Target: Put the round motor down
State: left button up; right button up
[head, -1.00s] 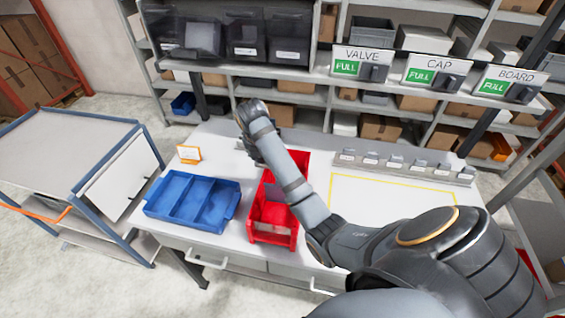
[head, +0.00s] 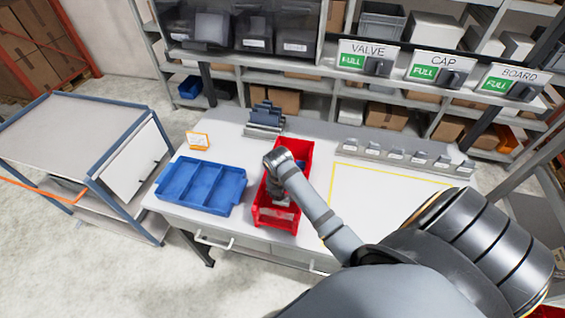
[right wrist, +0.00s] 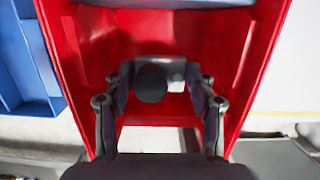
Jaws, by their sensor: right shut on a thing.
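My right gripper (head: 279,192) reaches down into the red bin (head: 304,152) from above. In the right wrist view its two fingers (right wrist: 159,78) stand either side of the round motor (right wrist: 152,84), a dark round end with a grey metal part behind it. The gripper is shut on the motor. The red bin's walls (right wrist: 85,35) stand around both. Whether the motor touches the bin floor cannot be told. In the head view my gripper and arm mostly hide the motor. My left gripper is not in view.
A blue divided tray (head: 243,187) lies left of the red bin, with a small orange-framed card (head: 199,141) behind it. A grey rack (head: 264,128) stands behind the bin. A yellow-outlined, empty area (head: 385,200) lies to the right. Signs marked FULL hang above.

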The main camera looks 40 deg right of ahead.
aim_at(282, 200)
notch_tip(282, 200, down, 4)
jog(key=shift+r+p, duration=0.25)
jog(key=shift+p, duration=0.25)
jog(key=shift+f, duration=0.35)
jog(key=o, duration=1.1)
jog(key=shift+c, duration=0.2)
jog(key=r+b, duration=0.1)
jog(key=r, duration=0.2)
jog(key=a+r+b, duration=0.1)
jog(key=r, duration=0.3)
jog(key=s+r+b, duration=0.1)
jog(key=r, duration=0.3)
jog(key=shift+s+a, duration=0.1)
jog(key=shift+a, duration=0.1)
jog(key=shift+s+r, duration=0.1)
jog(key=shift+r, duration=0.35)
